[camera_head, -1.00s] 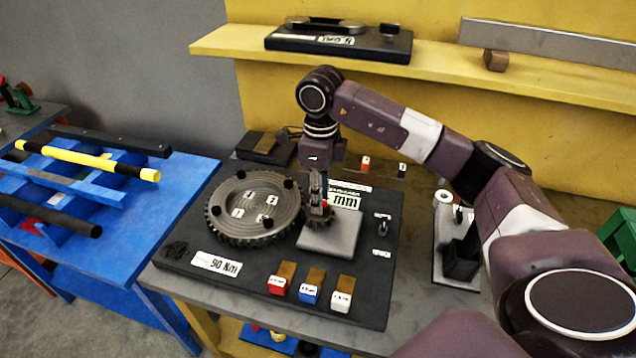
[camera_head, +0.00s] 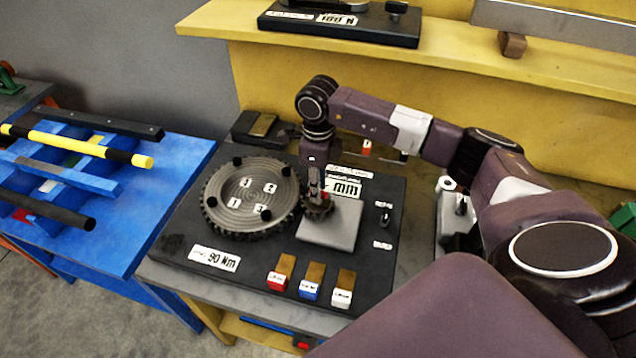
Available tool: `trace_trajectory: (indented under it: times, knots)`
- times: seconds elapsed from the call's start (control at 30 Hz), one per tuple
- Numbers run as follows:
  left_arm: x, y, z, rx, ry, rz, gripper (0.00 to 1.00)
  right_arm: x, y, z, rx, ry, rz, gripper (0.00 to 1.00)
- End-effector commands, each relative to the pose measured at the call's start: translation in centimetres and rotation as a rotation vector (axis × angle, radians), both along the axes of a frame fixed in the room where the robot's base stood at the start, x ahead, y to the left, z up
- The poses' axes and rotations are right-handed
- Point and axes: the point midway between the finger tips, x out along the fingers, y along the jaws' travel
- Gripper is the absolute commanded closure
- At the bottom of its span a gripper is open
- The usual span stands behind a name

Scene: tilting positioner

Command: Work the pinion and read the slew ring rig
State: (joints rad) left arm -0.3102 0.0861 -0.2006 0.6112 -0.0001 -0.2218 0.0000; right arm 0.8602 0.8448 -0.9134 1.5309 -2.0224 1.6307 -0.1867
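The slew ring (camera_head: 250,198), a large dark toothed disc with several black knobs and white numbered tags, lies flat on the black rig board (camera_head: 190,226). The small pinion (camera_head: 318,207) sits at its right edge, by a grey plate (camera_head: 331,233). My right gripper (camera_head: 315,195) points straight down at the pinion, its fingers close together; the pinion partly hides the tips, and I cannot tell whether they grip it. A "90 Nm" label (camera_head: 214,258) is at the board's front left, an "mm" label (camera_head: 346,187) behind the pinion. My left gripper is not in view.
Red (camera_head: 277,281), blue (camera_head: 309,290) and white (camera_head: 341,297) tagged blocks lie along the board's front. A blue bench (camera_head: 180,170) with bars stands left. A yellow shelf (camera_head: 450,55) runs behind. My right arm covers the right side.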

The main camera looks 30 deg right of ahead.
Motion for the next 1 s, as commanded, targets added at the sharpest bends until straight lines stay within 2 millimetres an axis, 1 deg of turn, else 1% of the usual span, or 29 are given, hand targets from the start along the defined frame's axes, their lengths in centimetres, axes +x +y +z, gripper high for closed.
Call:
trace_trajectory:
  times: [0.27, 0.37, 0.53, 0.8, 0.87, 1.0]
  knots:
    - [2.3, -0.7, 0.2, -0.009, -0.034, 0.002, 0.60, 0.0, 0.0, -0.3, 0.001, -0.001, 0.001, 0.73]
    - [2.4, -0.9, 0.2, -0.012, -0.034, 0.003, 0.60, 0.0, 0.0, -0.3, 0.000, 0.000, 0.001, 0.82]
    - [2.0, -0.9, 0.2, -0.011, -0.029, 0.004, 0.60, 0.0, 0.0, -0.3, 0.000, 0.000, 0.001, 1.00]
    - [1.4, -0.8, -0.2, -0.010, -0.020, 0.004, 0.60, 0.0, 0.0, -0.4, 0.000, -0.001, -0.022, 1.00]
    - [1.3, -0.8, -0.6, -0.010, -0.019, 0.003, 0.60, 0.0, 0.0, -0.5, 0.000, -0.001, -0.057, 1.00]
    - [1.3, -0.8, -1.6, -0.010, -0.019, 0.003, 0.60, 0.1, -0.1, -0.6, -0.002, -0.001, -0.187, 1.00]
